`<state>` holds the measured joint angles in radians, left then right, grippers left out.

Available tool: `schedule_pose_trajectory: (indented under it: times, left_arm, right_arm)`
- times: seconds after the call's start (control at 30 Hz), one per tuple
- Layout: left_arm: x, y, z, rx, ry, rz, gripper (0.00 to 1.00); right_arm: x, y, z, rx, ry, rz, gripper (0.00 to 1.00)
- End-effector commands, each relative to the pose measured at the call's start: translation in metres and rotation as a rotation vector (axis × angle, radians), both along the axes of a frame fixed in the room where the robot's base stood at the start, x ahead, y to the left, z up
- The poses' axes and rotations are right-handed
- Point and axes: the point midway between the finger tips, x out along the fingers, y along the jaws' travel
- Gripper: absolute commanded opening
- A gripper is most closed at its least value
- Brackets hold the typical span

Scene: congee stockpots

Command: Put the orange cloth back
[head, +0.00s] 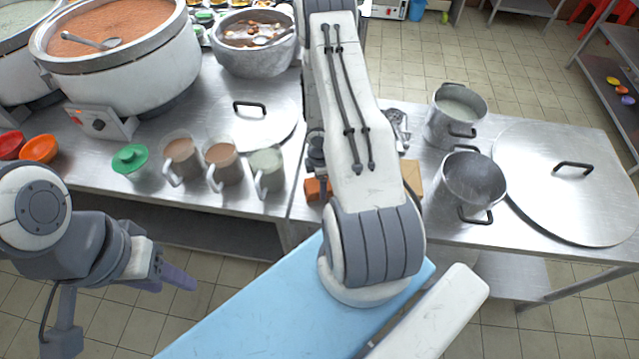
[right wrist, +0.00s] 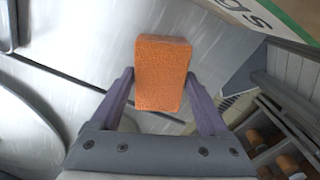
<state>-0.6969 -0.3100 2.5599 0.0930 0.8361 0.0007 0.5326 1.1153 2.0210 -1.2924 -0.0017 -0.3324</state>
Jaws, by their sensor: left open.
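The orange thing in my right gripper looks like a thick block or folded pad (right wrist: 162,72) with a rough face, in the right wrist view. The two fingers of my right gripper (right wrist: 160,82) press on its left and right sides. In the head view a bit of the orange piece (head: 314,188) shows beside my right arm, low over the table's front edge; that gripper is mostly hidden by the arm. My left gripper (head: 172,280) is open and empty, in front of the left table and below its top.
A cardboard box (head: 412,178), two metal pots (head: 472,182) and a large lid (head: 590,205) lie to the right. Big stockpots (head: 150,75) stand at the back left.

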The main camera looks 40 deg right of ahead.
Motion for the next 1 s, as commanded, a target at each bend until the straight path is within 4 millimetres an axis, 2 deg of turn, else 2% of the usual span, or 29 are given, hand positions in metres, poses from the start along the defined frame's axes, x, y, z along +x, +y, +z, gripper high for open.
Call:
schedule_pose_trajectory:
  times: [0.27, 0.47, 0.67, 1.0]
  left_arm:
    - [0.000, 0.000, 0.000, 0.000, 0.000, 0.000, 0.50]
    - [0.000, 0.000, 0.008, 0.000, 0.000, -0.001, 0.50]
    - [0.000, 0.000, 0.032, 0.000, 0.000, -0.004, 0.50]
    - [0.000, 0.000, 0.088, 0.000, -0.001, -0.008, 0.50]
  right_arm:
    - [0.000, 0.000, 0.000, 0.000, 0.000, 0.000, 1.00]
    - [0.000, 0.000, 0.008, 0.000, 0.000, -0.001, 1.00]
    - [0.000, 0.000, 0.032, 0.000, 0.000, -0.001, 1.00]
    - [-0.001, 0.000, 0.089, 0.000, 0.000, -0.002, 1.00]
